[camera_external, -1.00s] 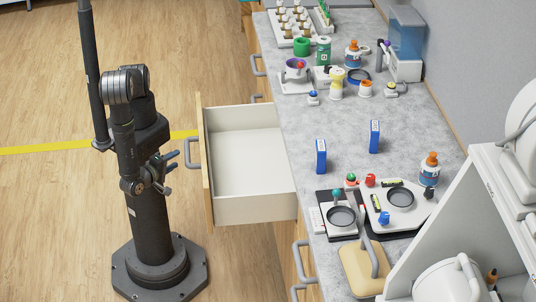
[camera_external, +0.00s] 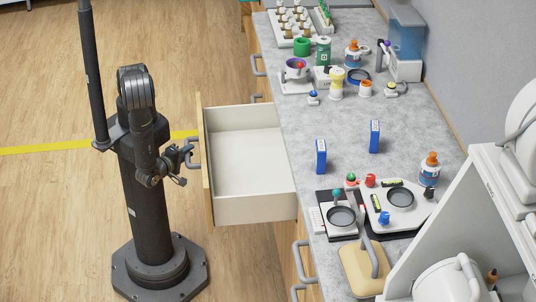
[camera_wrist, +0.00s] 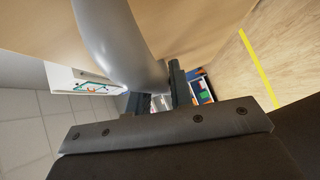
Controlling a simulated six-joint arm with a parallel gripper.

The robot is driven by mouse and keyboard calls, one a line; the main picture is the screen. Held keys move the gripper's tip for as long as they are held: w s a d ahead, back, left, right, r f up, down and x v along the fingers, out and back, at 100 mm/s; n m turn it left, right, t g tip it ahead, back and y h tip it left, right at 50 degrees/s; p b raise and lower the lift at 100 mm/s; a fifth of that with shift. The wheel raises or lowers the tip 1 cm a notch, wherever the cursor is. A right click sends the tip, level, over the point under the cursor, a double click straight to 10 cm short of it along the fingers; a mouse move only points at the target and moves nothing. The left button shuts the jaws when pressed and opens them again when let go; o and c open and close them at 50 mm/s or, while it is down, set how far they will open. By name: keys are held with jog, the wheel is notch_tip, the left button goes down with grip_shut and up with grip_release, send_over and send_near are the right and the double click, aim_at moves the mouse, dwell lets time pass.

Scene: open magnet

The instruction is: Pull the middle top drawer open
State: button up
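The drawer (camera_external: 248,208) stands pulled out from the counter in the external view, its white inside empty and its wooden front (camera_external: 206,175) facing my arm. A grey bar handle (camera_external: 193,152) sits on that front. My gripper (camera_external: 187,162) is right at the handle, and its fingers partly overlap it there. In the wrist view the curved handle (camera_wrist: 115,40) comes down close to my two dark fingers (camera_wrist: 161,92). The fingers are apart with a gap between them. I cannot tell whether they touch the handle.
The grey countertop (camera_external: 280,140) right of the drawer holds two blue boxes (camera_external: 321,156), (camera_external: 375,136), scales, bottles and small containers. More drawer handles (camera_external: 301,258) stick out along the counter front. The wood floor (camera_external: 50,210) left of my arm is clear.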

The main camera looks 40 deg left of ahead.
grip_shut()
jog(key=s+a, duration=0.3)
dwell(0.4)
jog(key=o, duration=0.5)
grip_release()
jog(key=shift+o, duration=0.2)
jog(key=shift+s, duration=0.1)
jog(key=s+r, duration=0.2)
jog(key=s, duration=1.5)
jog(key=shift+r, duration=0.2)
jog(key=w+f, duration=0.2)
jog(key=w, duration=1.5)
jog(key=shift+f, duration=0.2)
